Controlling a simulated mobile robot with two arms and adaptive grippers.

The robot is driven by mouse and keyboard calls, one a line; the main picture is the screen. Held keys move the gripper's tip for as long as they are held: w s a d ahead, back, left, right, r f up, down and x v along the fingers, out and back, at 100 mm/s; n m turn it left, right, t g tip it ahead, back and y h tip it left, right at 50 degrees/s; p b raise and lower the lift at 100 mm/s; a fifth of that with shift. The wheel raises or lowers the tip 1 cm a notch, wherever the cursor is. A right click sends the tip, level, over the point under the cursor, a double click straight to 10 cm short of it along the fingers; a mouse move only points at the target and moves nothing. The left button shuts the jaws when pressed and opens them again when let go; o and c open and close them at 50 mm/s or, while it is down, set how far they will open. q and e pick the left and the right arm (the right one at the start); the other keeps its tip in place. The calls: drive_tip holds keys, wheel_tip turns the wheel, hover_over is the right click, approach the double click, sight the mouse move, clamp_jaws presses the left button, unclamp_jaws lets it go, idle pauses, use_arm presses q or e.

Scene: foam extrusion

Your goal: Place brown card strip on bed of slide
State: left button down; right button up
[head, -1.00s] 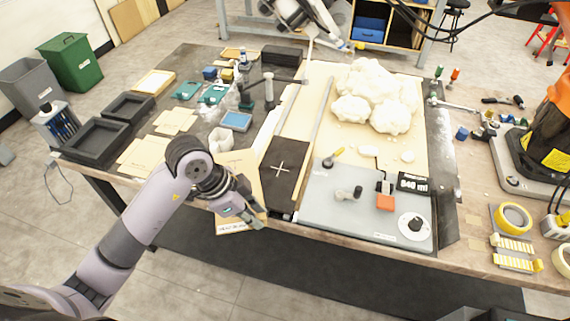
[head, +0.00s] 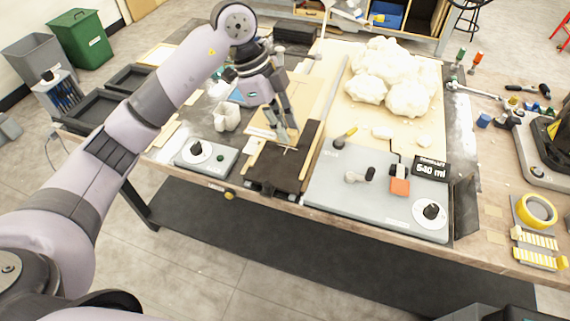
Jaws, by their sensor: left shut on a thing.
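My left gripper (head: 287,136) is shut on the brown card strip (head: 263,124), a thin tan sheet. The strip is over the left part of the slide's dark bed (head: 293,168), near the cross mark, and the fingers hide part of both. I cannot tell whether the strip touches the bed. The slide stands near the table's front edge, between two grey control panels. My right gripper is not in view.
A grey panel with knobs (head: 345,205) lies right of the slide, and a smaller dial panel (head: 205,170) lies left. White foam lumps (head: 390,75) sit behind. Yellow tape (head: 536,210) lies at far right.

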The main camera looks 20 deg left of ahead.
sight(262, 134)
use_arm(q)
wheel_tip(262, 134, down, 16)
drive_tip(key=shift+r+p, duration=0.15)
drive_tip(key=shift+p, duration=0.45)
drive_tip(key=c, duration=1.5)
unclamp_jaws()
drive_tip(key=shift+c, duration=0.2)
drive_tip(key=b+v, duration=0.1)
drive_tip(key=v, duration=1.1)
drive_tip(key=shift+b, duration=0.35)
